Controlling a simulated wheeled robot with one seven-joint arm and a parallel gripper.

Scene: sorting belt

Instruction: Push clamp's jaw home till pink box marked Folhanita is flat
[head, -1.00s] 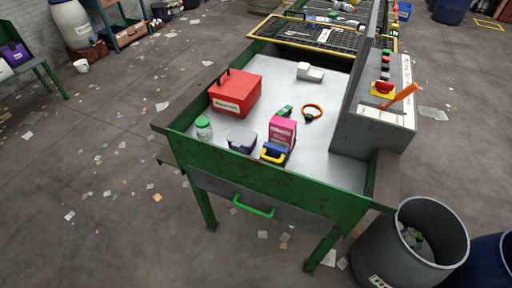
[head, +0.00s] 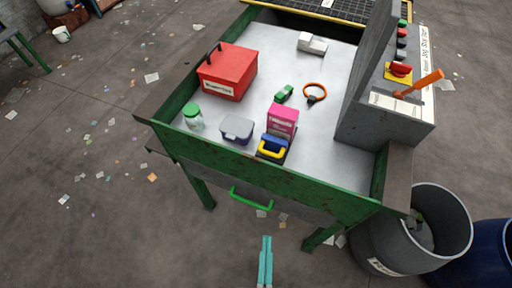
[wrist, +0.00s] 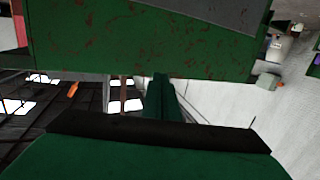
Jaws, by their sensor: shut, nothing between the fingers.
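The pink box (head: 283,120) with a dark label band stands on the metal tabletop near the front edge in the head view. The clamp's blue jaw (head: 274,141), with a yellow handle (head: 271,153), is right in front of it on a dark base. I cannot tell whether the jaw touches the box or whether the box is flat. My gripper (head: 265,245) shows teal at the bottom of the head view, shut and empty, in front of the table and apart from the clamp. Its dark green fingers (wrist: 162,97) show in the wrist view; clamp and box do not.
A green raised rim (head: 250,170) runs along the table front. Left of the clamp are a grey container (head: 236,129), a green-lidded jar (head: 193,117) and a red box (head: 228,73). An orange ring (head: 315,92) lies behind. A grey control housing (head: 375,120) stands right.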

